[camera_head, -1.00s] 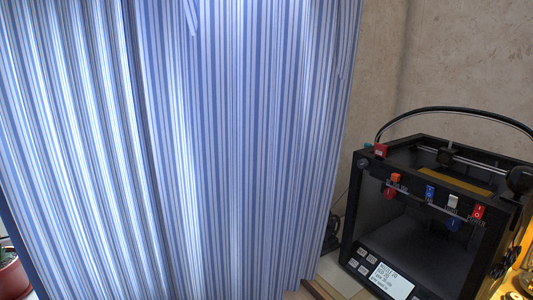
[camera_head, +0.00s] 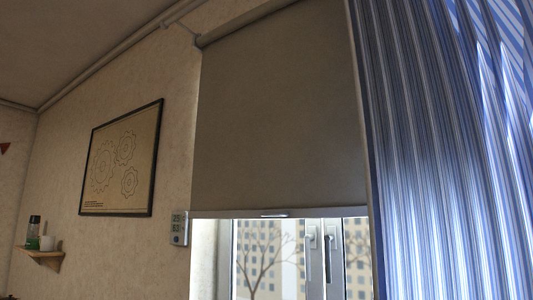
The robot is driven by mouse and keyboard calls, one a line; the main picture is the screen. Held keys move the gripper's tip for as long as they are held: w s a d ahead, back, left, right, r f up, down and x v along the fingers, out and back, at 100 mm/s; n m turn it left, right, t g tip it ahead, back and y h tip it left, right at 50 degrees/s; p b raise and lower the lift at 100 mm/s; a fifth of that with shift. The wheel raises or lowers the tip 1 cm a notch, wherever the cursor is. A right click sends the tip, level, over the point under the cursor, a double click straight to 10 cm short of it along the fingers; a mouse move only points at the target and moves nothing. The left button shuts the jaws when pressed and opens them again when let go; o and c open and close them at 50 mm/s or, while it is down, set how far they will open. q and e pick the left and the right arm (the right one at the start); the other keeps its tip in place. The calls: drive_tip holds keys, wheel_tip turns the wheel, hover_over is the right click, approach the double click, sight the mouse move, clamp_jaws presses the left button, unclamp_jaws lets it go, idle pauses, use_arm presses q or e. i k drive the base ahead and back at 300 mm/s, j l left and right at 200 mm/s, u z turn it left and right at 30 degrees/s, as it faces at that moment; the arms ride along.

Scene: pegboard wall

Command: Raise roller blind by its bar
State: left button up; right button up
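The roller blind (camera_head: 280,110) is a grey-brown sheet hanging from a roller at the top of the window. It covers the upper part of the window. Its bar (camera_head: 240,214) is a pale strip along the bottom edge, with a small handle (camera_head: 275,214) near its middle. Below the bar the window (camera_head: 280,258) shows bare, with white handles and buildings outside. Neither of my grippers is in view.
A blue striped curtain (camera_head: 450,150) hangs right of the blind, close to its edge. A small wall display (camera_head: 179,228) is left of the bar. A gear picture (camera_head: 121,160) and a small shelf (camera_head: 43,255) are on the left wall.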

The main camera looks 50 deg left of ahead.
sight(278, 135)
drive_tip(key=u, duration=1.4)
